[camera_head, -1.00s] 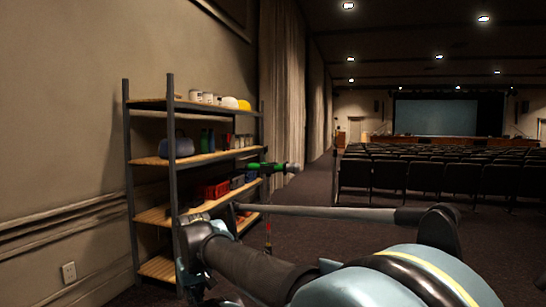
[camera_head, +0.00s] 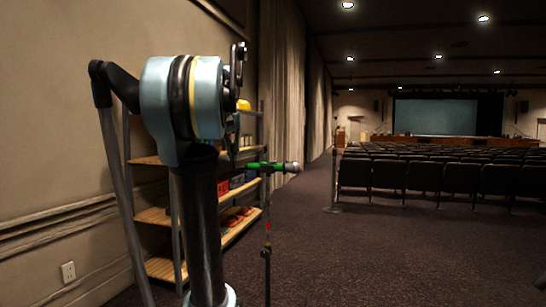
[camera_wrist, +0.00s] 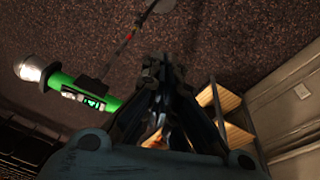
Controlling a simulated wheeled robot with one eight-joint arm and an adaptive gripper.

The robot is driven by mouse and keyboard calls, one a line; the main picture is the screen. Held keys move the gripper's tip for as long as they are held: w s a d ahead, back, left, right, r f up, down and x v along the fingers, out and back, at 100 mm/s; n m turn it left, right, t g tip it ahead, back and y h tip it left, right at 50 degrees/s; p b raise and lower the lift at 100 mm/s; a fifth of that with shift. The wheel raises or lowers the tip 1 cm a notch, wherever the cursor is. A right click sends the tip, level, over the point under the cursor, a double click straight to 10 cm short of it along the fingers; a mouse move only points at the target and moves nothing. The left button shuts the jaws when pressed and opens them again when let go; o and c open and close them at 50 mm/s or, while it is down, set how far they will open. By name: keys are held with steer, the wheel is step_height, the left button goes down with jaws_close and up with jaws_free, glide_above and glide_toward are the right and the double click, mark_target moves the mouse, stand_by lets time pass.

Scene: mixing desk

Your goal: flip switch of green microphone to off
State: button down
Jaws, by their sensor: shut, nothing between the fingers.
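The green microphone (camera_head: 258,166) is mounted roughly level on a thin dark stand (camera_head: 267,265), with its silver head pointing right. In the wrist view the green microphone (camera_wrist: 58,81) is at the left, its pale head at the far left. A small panel with light marks (camera_wrist: 82,98) shows on its body, but the switch position cannot be read. A dark clip (camera_wrist: 90,84) partly covers the body. My gripper (camera_wrist: 158,66) is shut and empty, to the right of the microphone and apart from it. My raised arm largely hides my gripper in the head view.
A shelf unit (camera_head: 160,215) with assorted items stands along the left wall, partly behind my arm. Another stand (camera_head: 334,165) stands farther back. Rows of dark seats (camera_head: 440,175) fill the right. The carpet (camera_head: 380,250) is clear.

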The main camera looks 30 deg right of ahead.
mark_target(274, 162)
steer(key=w+d+r+m+g, duration=0.1)
steer(key=w+d+r+m, duration=0.1)
steer(key=d+r, duration=1)
steer(key=d+m, duration=0.1)
steer(key=d, duration=0.3)
steer(key=shift+w+d+r+h, duration=0.2)
steer(key=shift+h, duration=0.2)
steer(key=shift+f, duration=0.1)
steer(key=x, duration=1.4)
steer(key=shift+a, duration=0.1)
steer(key=shift+w+a, duration=0.1)
